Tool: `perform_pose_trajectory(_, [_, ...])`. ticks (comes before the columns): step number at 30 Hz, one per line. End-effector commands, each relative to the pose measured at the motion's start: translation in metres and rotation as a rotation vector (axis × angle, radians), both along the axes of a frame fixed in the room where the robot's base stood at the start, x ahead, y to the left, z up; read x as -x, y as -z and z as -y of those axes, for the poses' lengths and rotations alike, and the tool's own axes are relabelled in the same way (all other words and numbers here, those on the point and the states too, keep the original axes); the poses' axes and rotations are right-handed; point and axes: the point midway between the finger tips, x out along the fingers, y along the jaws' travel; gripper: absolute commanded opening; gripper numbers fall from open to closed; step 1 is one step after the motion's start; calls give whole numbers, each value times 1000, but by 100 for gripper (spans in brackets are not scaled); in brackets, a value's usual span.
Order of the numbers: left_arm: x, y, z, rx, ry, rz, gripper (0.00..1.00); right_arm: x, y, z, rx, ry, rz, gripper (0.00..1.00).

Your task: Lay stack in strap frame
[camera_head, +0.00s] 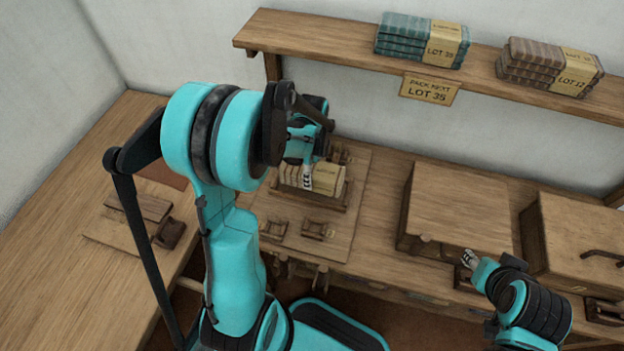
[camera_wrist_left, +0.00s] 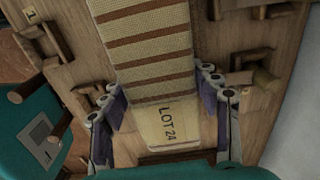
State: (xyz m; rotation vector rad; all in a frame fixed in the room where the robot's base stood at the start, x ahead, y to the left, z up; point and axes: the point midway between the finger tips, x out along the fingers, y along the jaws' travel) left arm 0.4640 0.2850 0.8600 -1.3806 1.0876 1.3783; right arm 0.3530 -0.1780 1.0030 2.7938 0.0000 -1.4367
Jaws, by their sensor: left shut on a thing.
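A striped cream and brown cloth stack (camera_wrist_left: 155,45) with a cream LOT 24 band (camera_wrist_left: 168,124) is between the fingers of my left gripper (camera_wrist_left: 160,95), which is shut on it. In the head view the stack (camera_head: 325,180) is at or just above the wooden strap frame (camera_head: 318,203) on the bench; I cannot tell whether it rests there. The wrist view shows wooden brackets of the frame (camera_wrist_left: 45,50) on both sides of the stack. My right gripper (camera_head: 470,258) is by the wooden box, too small to read.
A shelf (camera_head: 360,50) holds a teal stack (camera_head: 415,40) and a brown stack (camera_head: 545,68). A sign naming LOT 35 (camera_head: 430,90) hangs from its edge. Wooden boxes (camera_head: 455,205) (camera_head: 580,245) stand right of the frame. Small wooden pieces (camera_head: 140,207) lie at left.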

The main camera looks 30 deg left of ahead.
Motion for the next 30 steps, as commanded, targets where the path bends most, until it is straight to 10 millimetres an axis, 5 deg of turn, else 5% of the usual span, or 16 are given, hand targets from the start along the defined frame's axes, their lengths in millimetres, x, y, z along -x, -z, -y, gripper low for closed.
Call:
perform_pose_trajectory(6, [0,34,0,0,-1,0,28,0,18,0,0,0,0,40])
perform_pose_trajectory(17, [0,37,1,0,-1,0,28,0,20,0,0,0,0,40])
perform_pose_trajectory(18, [0,36,1,0,-1,0,67,0,20,0,0,0,0,40])
perform_pose_trajectory(20, [0,36,1,0,-1,0,82,0,19,0,0,0,0,40])
perform_pose_trajectory(30, [0,34,1,0,-1,0,82,0,17,0,0,0,0,40])
